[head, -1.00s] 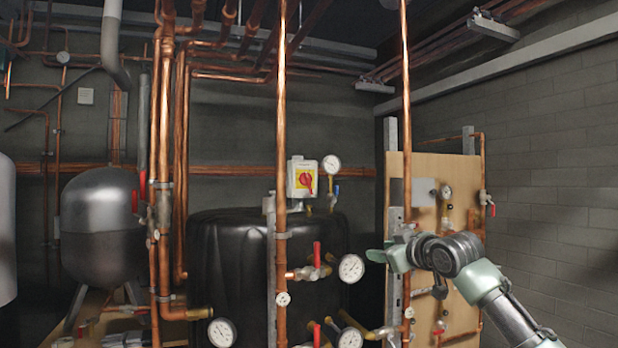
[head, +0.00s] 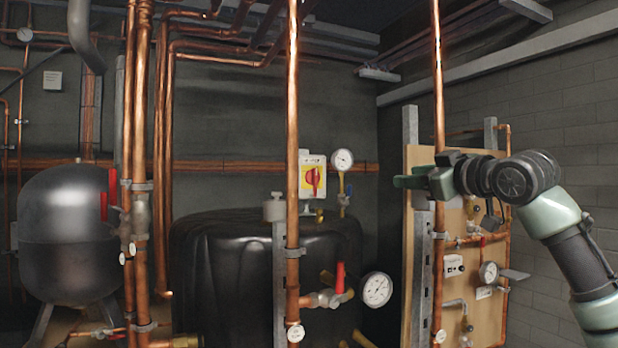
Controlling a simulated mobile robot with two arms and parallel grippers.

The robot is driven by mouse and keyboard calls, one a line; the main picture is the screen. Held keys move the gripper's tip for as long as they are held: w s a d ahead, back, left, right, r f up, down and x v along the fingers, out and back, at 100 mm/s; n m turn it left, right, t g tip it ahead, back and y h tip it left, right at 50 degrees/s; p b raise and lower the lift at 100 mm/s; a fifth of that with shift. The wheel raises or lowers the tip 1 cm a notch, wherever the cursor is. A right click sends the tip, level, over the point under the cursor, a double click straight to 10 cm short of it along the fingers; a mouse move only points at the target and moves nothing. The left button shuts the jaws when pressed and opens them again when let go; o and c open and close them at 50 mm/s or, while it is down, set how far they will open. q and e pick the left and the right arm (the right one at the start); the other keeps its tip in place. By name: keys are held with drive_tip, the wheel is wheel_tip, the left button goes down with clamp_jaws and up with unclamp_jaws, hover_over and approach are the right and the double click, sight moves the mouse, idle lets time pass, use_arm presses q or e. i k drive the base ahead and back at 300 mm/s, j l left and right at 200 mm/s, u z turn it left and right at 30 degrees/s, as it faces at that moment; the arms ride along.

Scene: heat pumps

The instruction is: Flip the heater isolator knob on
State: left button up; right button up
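The heater isolator is a white box (head: 313,160) with a yellow face, above the black tank. Its red knob (head: 313,178) stands roughly upright on the yellow face. My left gripper is not in view.
A copper pipe (head: 292,120) runs upright just left of the isolator. A gauge (head: 342,160) stands right beside it. Another copper pipe (head: 438,80) and a wooden board (head: 480,255) are behind my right arm. The black tank (head: 225,270) stands below.

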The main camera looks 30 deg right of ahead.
sight(312, 176)
drive_tip(key=i+l, duration=0.1)
drive_tip(key=i, duration=0.55)
drive_tip(key=i+l, duration=0.1)
drive_tip(key=i, duration=0.5)
